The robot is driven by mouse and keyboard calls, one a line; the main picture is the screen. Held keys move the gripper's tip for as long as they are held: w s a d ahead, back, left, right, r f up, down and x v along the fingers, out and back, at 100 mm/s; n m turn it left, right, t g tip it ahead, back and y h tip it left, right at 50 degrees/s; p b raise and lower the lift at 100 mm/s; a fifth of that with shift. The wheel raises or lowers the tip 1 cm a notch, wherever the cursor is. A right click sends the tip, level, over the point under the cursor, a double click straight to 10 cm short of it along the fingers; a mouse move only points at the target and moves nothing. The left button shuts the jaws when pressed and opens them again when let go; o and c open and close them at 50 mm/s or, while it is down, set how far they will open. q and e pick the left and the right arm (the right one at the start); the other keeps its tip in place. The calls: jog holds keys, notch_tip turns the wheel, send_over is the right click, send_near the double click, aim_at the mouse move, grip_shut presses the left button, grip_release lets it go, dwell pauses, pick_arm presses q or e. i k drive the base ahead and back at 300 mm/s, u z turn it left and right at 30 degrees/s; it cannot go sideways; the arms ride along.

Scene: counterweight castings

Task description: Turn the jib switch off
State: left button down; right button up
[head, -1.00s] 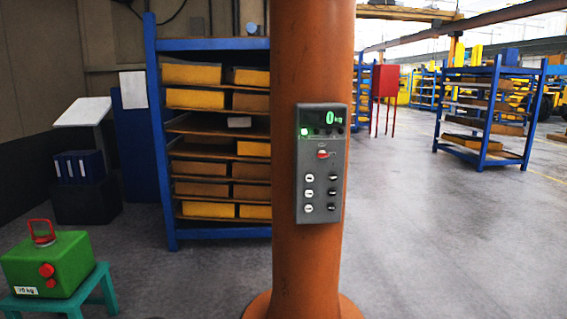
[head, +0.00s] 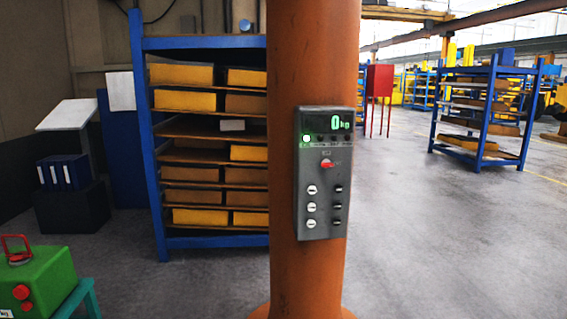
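The jib's control panel (head: 324,222) is a grey upright box fixed to the front of the orange jib column (head: 291,267). Its display (head: 340,123) reads 0 kg in green, and a light at its upper left glows green-white. Below the display is a red switch (head: 327,163); its lever is too small to read for certain. Under it are white buttons on the left and dark ones on the right. Neither of my grippers shows in the head view.
A green casting (head: 42,280) with a red handle sits on a teal stool (head: 84,297) at lower left. A blue rack (head: 150,150) with yellow bins stands behind the column. The floor (head: 430,250) to the right is clear.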

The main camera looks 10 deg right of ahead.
aim_at(325, 163)
jog(key=z, duration=0.05)
jog(key=i, duration=0.95)
jog(key=z, duration=0.6)
